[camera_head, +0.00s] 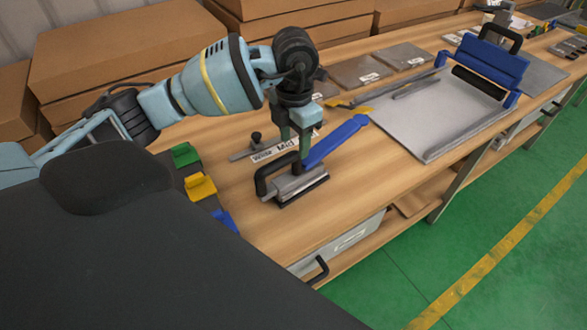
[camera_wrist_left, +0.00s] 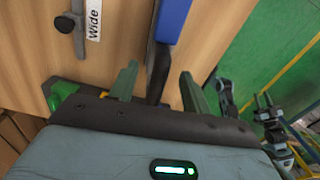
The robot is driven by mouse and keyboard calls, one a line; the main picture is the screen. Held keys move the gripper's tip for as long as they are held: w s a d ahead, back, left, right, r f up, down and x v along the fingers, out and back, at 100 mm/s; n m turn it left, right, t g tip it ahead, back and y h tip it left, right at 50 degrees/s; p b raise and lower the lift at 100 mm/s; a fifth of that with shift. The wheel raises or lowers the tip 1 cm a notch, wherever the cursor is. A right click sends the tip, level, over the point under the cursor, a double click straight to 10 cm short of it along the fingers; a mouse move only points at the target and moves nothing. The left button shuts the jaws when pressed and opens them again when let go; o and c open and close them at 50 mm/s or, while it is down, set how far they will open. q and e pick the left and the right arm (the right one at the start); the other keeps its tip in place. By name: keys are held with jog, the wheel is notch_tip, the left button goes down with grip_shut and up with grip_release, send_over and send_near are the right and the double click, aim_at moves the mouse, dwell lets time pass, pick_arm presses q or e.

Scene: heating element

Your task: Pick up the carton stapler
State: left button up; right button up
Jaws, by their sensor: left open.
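The tool that I take for the carton stapler (camera_head: 335,139) lies on the wooden bench, with a long blue arm and a dark end near my left gripper. A metal piece with a black loop handle (camera_head: 300,187) sits right beside it; I cannot tell whether they are joined. My left gripper (camera_head: 293,150) points down over the tool's near end and is open. In the left wrist view the blue arm (camera_wrist_left: 173,22) runs up from its dark end, which lies between the two green fingers (camera_wrist_left: 157,82). I see no contact with the fingers.
A ruler-like strip (camera_head: 270,151) lies left of the gripper. A grey tray (camera_head: 425,130) with a blue bar (camera_head: 490,62) stands to the right. Green, yellow and blue clips (camera_head: 200,187) sit at the bench's left. Cardboard boxes (camera_head: 130,45) line the back.

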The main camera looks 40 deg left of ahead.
aim_at(293, 152)
pick_arm(q)
jog(key=shift+s+f, duration=0.15)
jog(key=f, duration=0.4)
jog(key=shift+s+f, duration=0.25)
jog(key=shift+f, duration=0.15)
jog(key=shift+c, duration=0.3)
grip_shut()
jog(key=shift+r, duration=0.1)
dwell(0.6)
jog(key=shift+w+r, duration=0.1)
